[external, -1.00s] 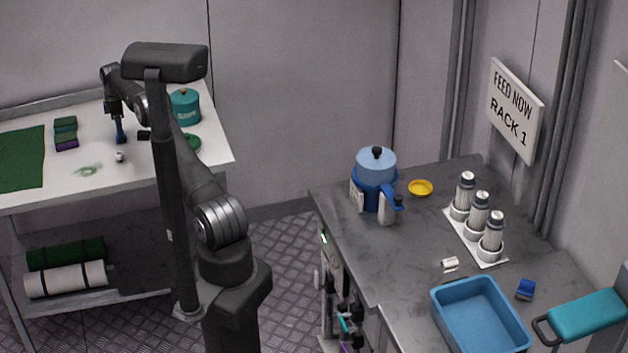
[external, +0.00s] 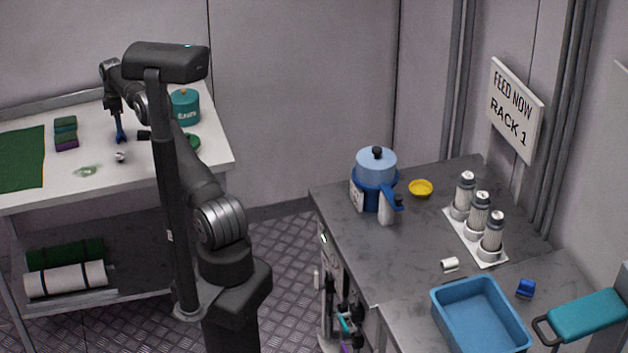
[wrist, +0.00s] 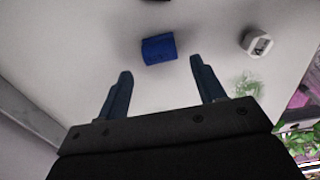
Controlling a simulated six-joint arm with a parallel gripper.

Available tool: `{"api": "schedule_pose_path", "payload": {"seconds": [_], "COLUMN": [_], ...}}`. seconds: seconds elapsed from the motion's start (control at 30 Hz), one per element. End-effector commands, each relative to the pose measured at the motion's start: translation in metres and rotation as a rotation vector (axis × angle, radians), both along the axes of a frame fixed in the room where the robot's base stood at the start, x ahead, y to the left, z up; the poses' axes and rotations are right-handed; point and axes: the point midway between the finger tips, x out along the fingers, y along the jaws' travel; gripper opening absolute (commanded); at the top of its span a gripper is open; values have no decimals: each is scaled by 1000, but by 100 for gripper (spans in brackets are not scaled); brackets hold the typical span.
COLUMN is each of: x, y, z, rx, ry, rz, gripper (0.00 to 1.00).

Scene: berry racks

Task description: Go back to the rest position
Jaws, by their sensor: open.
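My gripper (external: 121,135) points down over the white table at the far left in the external view. In the wrist view my gripper (wrist: 160,66) is open, its two blue-grey fingers apart with nothing between them. A small blue block (wrist: 158,48) lies on the white surface just beyond the fingertips, apart from them. I cannot make this block out separately in the external view.
A small white round item (external: 120,157) and a pale green tuft (external: 88,171) lie near the gripper. A teal pot (external: 185,107), stacked blocks (external: 66,133) and a green mat (external: 22,160) share the table. The dark counter (external: 415,240) stands right.

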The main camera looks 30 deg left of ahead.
Motion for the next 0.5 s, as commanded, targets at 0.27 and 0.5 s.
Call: {"api": "schedule_pose_path", "payload": {"seconds": [0.27, 0.5], "x": [0, -1], "y": [0, -1], "z": [57, 40], "rx": [1, -6], "ry": [-1, 3], "rz": [0, 0], "gripper": [63, 63]}}
